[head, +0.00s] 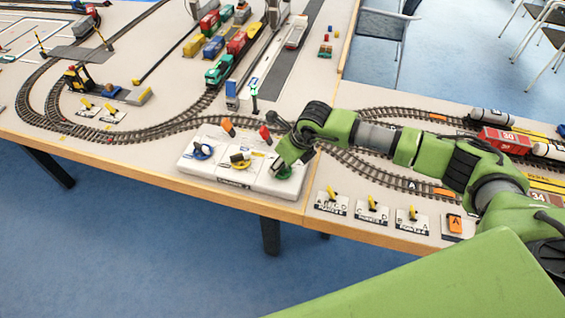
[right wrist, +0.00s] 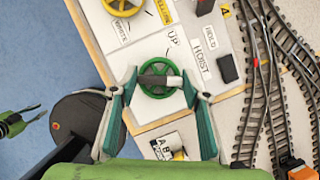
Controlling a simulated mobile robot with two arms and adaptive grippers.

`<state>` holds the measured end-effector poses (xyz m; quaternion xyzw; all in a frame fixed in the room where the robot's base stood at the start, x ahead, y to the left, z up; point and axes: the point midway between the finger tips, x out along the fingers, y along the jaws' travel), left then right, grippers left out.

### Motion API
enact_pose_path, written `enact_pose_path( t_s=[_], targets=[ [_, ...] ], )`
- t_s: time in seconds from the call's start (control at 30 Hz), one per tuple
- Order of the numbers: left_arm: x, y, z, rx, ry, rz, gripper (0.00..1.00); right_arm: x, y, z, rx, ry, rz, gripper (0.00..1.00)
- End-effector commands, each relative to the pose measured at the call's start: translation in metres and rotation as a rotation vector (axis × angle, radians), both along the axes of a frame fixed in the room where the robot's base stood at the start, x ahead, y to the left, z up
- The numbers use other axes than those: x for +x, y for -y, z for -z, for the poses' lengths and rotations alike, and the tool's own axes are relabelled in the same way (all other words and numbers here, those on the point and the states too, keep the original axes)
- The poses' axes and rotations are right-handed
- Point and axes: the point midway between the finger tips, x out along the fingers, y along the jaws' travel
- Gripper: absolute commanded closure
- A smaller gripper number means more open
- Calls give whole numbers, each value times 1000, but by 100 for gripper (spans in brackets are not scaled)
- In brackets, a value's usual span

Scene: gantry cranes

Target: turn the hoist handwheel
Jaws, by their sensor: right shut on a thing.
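The hoist handwheel is a green spoked wheel (right wrist: 160,94) on the white control panel (head: 234,183), beside the labels UP and HOIST. In the head view it is partly hidden under my right gripper (head: 290,163). In the right wrist view my right gripper (right wrist: 160,88) has a finger at each side of the wheel and is shut on it. A dark grey bar lies across the wheel between the fingers.
A blue handwheel (head: 203,151) and a yellow handwheel (head: 240,158) sit left of the hoist wheel. An orange lever (head: 228,127) and a red lever (head: 265,134) stand behind them. Model tracks, trains and yellow switch levers (head: 372,206) surround the panel. The table's front edge is close.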

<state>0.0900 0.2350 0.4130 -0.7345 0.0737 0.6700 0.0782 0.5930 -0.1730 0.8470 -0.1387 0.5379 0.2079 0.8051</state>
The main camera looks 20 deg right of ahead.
Motion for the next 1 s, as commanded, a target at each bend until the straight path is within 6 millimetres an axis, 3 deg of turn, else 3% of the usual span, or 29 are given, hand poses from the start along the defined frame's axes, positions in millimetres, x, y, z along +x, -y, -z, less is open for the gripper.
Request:
enact_pose_path(
  t_s=[0.5, 1.0],
  targets=[
    [0, 0, 22, 0, 0, 0, 75, 0, -1, 1, -1, 2, 312, 79],
    [0, 0, 24, 0, 0, 0, 75, 0, -1, -1, 1, 1, 361, 79]
  ],
)
